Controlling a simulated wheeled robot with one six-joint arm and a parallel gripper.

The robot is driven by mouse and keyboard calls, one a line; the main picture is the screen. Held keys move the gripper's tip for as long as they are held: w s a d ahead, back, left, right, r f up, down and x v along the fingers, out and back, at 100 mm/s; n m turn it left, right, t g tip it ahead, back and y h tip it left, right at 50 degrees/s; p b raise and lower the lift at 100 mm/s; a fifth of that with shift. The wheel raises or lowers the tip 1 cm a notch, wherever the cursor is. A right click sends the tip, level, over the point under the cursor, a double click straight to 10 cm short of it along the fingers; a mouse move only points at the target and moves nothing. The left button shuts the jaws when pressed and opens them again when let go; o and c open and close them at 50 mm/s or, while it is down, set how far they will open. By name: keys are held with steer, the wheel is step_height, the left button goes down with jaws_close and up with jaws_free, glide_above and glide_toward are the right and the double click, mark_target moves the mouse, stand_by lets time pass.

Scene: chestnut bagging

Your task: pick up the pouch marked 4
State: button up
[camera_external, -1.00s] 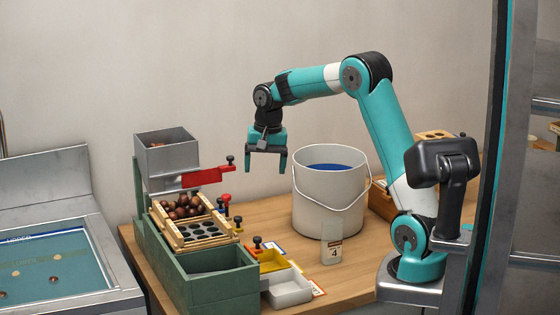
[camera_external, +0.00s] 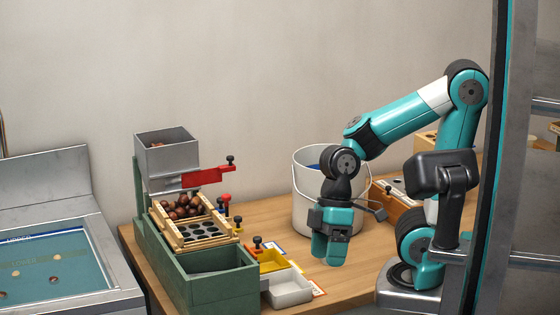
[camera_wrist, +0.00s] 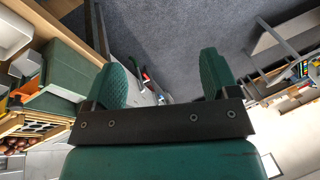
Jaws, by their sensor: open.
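My gripper (camera_external: 328,254) points down over the table in front of the white bucket, at the spot where the pouch marked 4 stood in the earlier external frame. The gripper covers that spot, so the pouch is hidden and I cannot tell whether it is between the fingers. In the wrist view my gripper (camera_wrist: 164,72) shows two green ribbed fingers spread apart. No pouch can be made out between them there.
The white bucket (camera_external: 305,205) stands close behind my gripper. To the left are a yellow tray (camera_external: 271,262), a white tray (camera_external: 289,290) and the green bin (camera_external: 222,285) with a chestnut rack (camera_external: 207,243). A wooden box (camera_external: 398,215) stands to the right.

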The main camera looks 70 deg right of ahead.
steer(key=shift+c, duration=0.6)
steer(key=w+d+r+t+p, duration=0.1)
steer(key=w+d, duration=0.7)
steer(key=d, duration=0.3)
steer(key=w+d+t+p, duration=0.1)
steer(key=w+d, duration=0.6)
steer(key=d, duration=0.3)
steer(key=s+d+f, duration=0.1)
steer(key=s+d, duration=0.2)
steer(key=d, duration=0.6)
steer(key=s+d+f+n+t+h+p, duration=0.1)
steer(key=s+d, duration=0.1)
steer(key=d, duration=0.7)
steer(key=s+d+f, duration=0.2)
steer(key=s+d, duration=0.1)
steer(key=d, duration=0.6)
steer(key=x, duration=1.1)
steer(key=shift+w+d, duration=0.15)
steer(key=shift+d, duration=0.2)
steer(key=shift+x, duration=3)
steer(key=shift+a, duration=0.15)
steer(key=c, duration=1.2)
